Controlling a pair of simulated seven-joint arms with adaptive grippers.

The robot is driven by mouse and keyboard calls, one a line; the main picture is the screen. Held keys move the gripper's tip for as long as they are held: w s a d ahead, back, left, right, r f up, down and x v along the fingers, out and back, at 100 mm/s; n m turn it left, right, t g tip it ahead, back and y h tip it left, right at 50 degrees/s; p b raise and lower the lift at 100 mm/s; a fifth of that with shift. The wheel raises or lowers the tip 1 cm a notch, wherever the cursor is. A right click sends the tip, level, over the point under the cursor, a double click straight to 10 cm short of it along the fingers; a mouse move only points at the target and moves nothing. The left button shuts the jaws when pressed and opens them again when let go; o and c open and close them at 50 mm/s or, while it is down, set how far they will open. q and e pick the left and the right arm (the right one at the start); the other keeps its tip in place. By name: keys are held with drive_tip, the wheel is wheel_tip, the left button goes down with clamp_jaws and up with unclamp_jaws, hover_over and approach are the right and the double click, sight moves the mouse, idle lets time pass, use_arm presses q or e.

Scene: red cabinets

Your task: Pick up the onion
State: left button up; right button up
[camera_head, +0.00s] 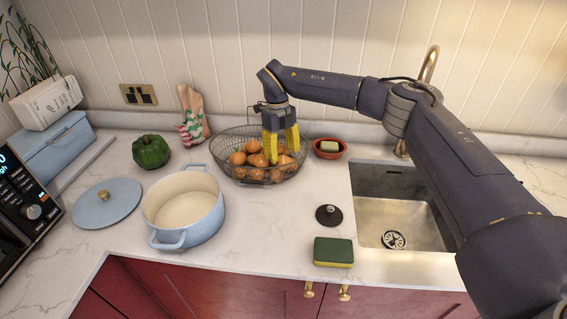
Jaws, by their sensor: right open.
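Several round orange-brown onions (239,158) lie in a dark wire basket (222,144) at the back middle of the counter. My right gripper (280,157), with yellow fingers, points down over the basket from above. Its fingers are apart, and their tips reach down among the onions, hiding some of them. I cannot tell whether an onion sits between the fingers. My left gripper is not in view.
A light blue pot (184,215) stands left of the basket, its lid (105,203) beside it. A green pepper (151,151) is behind the pot. A red bowl (329,149), a sponge (333,252), a dark lid (329,215) and the sink (390,205) are at right.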

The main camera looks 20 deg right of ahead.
sight(283, 157)
drive_tip(key=shift+s+d+f, duration=0.1)
drive_tip(key=shift+s+f, duration=0.05)
drive_tip(key=shift+f, duration=1.75)
drive_tip(key=c, duration=1)
